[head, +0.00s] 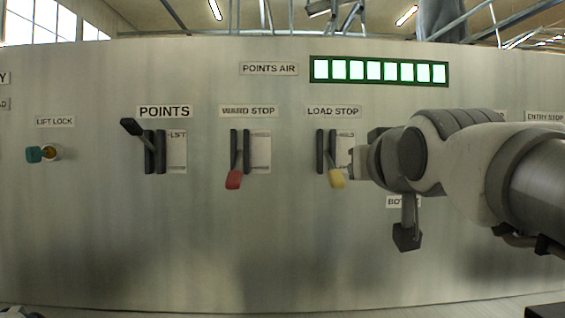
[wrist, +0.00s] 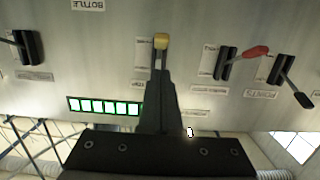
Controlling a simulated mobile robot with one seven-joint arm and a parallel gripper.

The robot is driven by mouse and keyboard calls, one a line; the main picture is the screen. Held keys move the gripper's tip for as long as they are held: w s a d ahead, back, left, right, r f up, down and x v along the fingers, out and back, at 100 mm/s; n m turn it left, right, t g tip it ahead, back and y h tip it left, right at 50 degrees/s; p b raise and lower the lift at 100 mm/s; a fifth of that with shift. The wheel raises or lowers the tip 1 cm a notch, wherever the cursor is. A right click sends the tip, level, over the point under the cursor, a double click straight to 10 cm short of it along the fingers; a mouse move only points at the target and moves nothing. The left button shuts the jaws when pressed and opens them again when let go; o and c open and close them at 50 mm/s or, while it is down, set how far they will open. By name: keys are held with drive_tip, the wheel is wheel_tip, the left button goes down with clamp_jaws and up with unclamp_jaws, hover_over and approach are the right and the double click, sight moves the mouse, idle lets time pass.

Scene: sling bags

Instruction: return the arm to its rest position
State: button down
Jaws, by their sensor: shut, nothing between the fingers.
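My gripper (head: 355,162) is in front of the panel (head: 300,235), just right of the LOAD STOP lever. In the wrist view, which is upside down, my gripper's fingers (wrist: 160,76) are together with nothing between them. The LOAD STOP lever has a yellow knob (head: 337,179) that points down; the knob also shows just beyond the fingertips in the wrist view (wrist: 161,41). I cannot tell whether the fingers touch the lever. My arm reaches in from the right and hides part of the panel.
The WARD STOP lever's red knob (head: 233,180) points down. The POINTS lever's black knob (head: 131,127) points up. A teal LIFT LOCK knob (head: 35,154) is at the far left. A strip of lit green-white windows (head: 379,71) is above. The lower panel is clear.

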drive_tip(key=shift+s+f, duration=0.1)
drive_tip(key=shift+s, duration=0.25)
drive_tip(key=s+f+g, duration=0.4)
drive_tip(key=s+f, duration=0.2)
drive_tip(key=f, duration=0.5)
drive_tip(key=s+f+g+p, duration=0.1)
drive_tip(key=s+f+g, duration=0.2)
drive_tip(key=s+f, duration=0.55)
drive_tip(key=s+f+g, duration=0.4)
drive_tip(key=f, duration=0.9)
wheel_tip(320, 180, up, 18)
drive_tip(key=w+p, duration=0.1)
drive_tip(key=p, duration=1.7)
drive_tip(key=shift+d+r, duration=0.15)
